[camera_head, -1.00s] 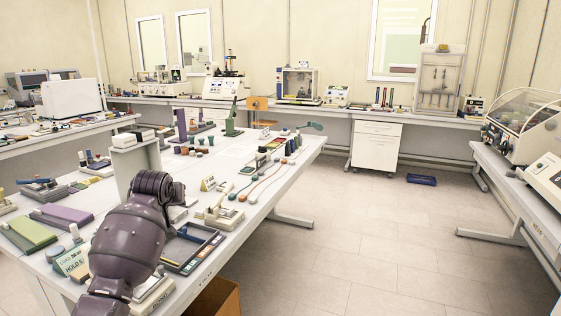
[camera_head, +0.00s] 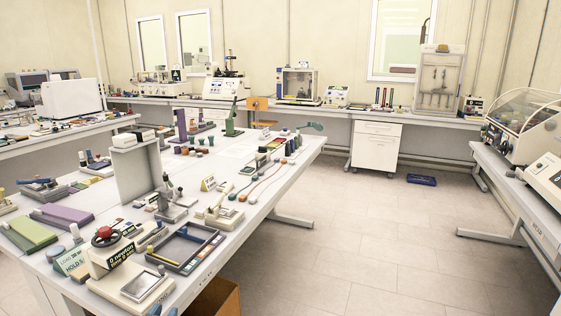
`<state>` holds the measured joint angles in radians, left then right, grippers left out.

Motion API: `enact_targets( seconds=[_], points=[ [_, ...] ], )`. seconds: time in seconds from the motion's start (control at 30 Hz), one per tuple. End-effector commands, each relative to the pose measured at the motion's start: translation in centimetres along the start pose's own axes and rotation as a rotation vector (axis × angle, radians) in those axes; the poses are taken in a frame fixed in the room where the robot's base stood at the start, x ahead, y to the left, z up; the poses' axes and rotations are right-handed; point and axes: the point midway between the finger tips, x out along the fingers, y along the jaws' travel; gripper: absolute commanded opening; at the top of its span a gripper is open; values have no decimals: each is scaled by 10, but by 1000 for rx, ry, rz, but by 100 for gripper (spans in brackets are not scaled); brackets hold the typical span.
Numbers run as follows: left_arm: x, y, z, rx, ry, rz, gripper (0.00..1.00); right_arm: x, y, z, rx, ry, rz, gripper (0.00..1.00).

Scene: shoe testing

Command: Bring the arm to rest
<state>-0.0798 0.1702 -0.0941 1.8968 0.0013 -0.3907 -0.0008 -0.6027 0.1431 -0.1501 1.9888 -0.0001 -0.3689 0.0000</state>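Neither of my grippers can be made out in the head view now, and no arm link shows over the table. The near table (camera_head: 232,237) is in full view where my arm was. On its front part stand a scale-like device (camera_head: 130,277) with a red knob and a square plate, a dark open tray (camera_head: 186,246) with coloured blocks along its side, and a small grey stand (camera_head: 172,207). Whether anything is held cannot be seen.
A green block (camera_head: 27,232) and a purple block (camera_head: 62,216) lie at the left. A grey upright panel (camera_head: 137,172) stands mid-table. A cardboard box (camera_head: 215,298) is below the table edge. The floor (camera_head: 370,235) to the right is clear, apart from a blue tray (camera_head: 422,180).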

Motion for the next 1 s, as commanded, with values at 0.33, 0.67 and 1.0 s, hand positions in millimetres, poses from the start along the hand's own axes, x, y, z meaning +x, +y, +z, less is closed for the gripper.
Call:
enact_targets(
  seconds=[0.33, 0.67, 1.0],
  points=[
    [-121, 22, 112, -60, -215, 1, 29, 3, 0, -9, -1, 17, -2, 43],
    [-194, 26, 178, -89, -384, -18, 29, 0, 0, -2, 0, 4, 0, 43],
    [-198, 26, 182, -89, -394, -20, 29, -2, 0, 5, 1, -10, 1, 43]
  ],
)
